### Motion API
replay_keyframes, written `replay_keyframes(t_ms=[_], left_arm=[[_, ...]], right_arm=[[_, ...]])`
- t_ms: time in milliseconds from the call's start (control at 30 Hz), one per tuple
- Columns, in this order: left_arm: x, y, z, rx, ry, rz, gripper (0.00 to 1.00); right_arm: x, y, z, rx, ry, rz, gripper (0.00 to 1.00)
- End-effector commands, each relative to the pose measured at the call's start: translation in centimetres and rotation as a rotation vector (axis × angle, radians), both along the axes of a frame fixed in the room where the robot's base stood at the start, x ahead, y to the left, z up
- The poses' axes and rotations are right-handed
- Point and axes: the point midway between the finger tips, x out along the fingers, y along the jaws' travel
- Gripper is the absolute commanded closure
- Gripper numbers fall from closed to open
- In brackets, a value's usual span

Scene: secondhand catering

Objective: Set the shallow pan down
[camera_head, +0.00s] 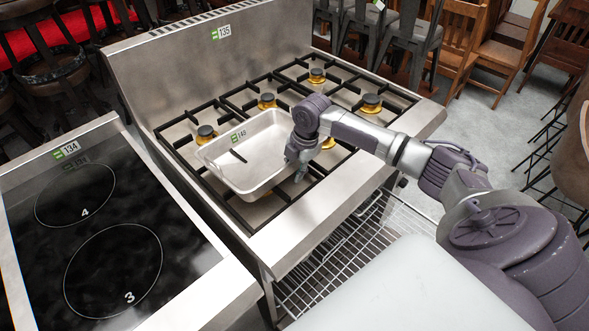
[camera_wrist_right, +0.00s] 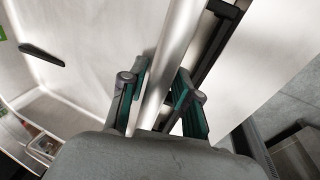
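The shallow pan (camera_head: 228,172) is a pale metal rectangular tray with a green-and-white number tag and a dark narrow mark inside. It is over the front-left burners of the gas range (camera_head: 203,55). I cannot tell whether its base touches the black grates. My right gripper (camera_head: 300,167) is at the pan's right wall. In the right wrist view, the gripper's fingers (camera_wrist_right: 160,92) are on either side of the pan's wall (camera_wrist_right: 178,50), closed on it. The pan hides the grates beneath it. My left gripper is out of view.
A black glass hob (camera_head: 100,225) stands to the left, across a narrow gap. Uncovered grates and burners (camera_head: 371,103) lie behind and right of the pan. A wire shelf (camera_head: 330,262) is below the range. Chairs (camera_head: 505,55) stand behind.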

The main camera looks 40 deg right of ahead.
Motion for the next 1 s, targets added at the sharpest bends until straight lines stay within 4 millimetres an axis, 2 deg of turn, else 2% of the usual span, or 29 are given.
replay_keyframes(t_ms=[167,400,600,800,1000], left_arm=[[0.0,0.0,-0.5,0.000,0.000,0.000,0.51],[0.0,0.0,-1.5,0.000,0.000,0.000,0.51],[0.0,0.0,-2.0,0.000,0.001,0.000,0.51],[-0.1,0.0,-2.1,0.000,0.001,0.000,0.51],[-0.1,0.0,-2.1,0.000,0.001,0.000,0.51]], right_arm=[[-0.2,-0.3,1.9,0.000,-0.004,-0.001,0.69],[-1.0,-1.0,7.0,-0.001,-0.005,-0.001,0.69],[-1.6,-1.3,10.4,0.001,-0.004,0.000,0.69],[-1.9,-1.4,11.7,0.001,0.000,-0.001,0.69],[-1.9,-1.5,11.9,0.001,0.000,-0.001,0.69]])
